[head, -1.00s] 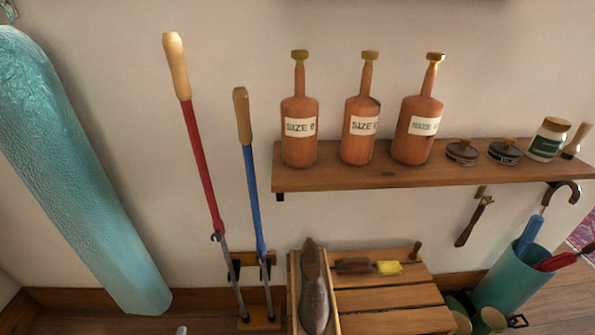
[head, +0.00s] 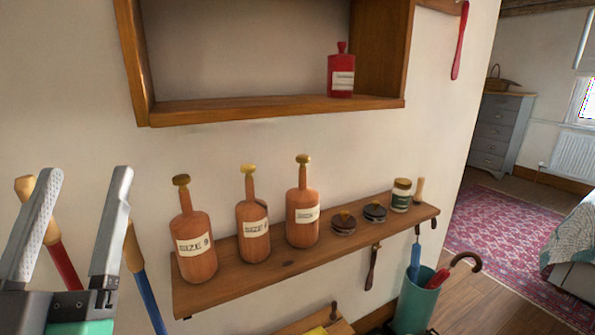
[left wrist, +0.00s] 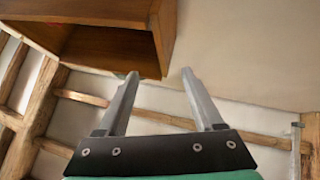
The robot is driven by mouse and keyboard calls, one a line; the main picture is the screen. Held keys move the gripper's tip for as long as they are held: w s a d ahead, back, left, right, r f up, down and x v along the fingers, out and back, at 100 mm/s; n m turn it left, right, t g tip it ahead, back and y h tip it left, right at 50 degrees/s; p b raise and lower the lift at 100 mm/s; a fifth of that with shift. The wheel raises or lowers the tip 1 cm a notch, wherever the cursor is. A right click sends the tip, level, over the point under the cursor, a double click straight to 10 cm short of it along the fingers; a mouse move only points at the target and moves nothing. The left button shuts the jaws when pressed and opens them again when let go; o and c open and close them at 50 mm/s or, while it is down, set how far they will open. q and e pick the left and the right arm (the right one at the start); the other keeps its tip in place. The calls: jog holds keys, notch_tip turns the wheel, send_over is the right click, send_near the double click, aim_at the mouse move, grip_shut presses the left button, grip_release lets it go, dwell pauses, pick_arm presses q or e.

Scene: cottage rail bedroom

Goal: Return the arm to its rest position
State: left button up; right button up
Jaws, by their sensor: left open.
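My left gripper (head: 92,215) is at the lower left of the head view. Its two grey fingers point up, spread apart, with nothing between them. It is in front of two long-handled tools with wooden grips, partly hiding the red one (head: 66,268) and standing beside the blue one (head: 148,295). In the left wrist view the open fingers (left wrist: 158,85) point toward the underside of a wooden wall box (left wrist: 110,40) and the ceiling beams. My right gripper is in neither view.
A wooden shelf (head: 285,268) holds several wooden bottles, two round tins and a jar (head: 401,195). Above it, an open wall box (head: 270,111) holds a red bottle (head: 341,75). A green umbrella stand (head: 414,300) is at lower right. Open floor with a rug (head: 510,235) lies beyond the wall.

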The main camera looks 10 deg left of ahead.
pick_arm(q)
jog(key=s+d+r+m+t+h, duration=0.25)
jog(key=d+r+m+h, duration=0.2)
jog(key=d+h, duration=0.4)
notch_tip(320, 180, up, 38)
jog(key=a+h+p, duration=0.1)
jog(key=h+p, duration=0.2)
jog(key=p, duration=3.4)
jog(key=shift+w+t+p, duration=0.3)
jog(key=shift+t+p, duration=0.05)
jog(key=shift+p, duration=0.05)
jog(key=shift+a, duration=0.1)
notch_tip(320, 180, down, 54)
jog(key=b, duration=5.3)
jog(key=shift+r, duration=0.2)
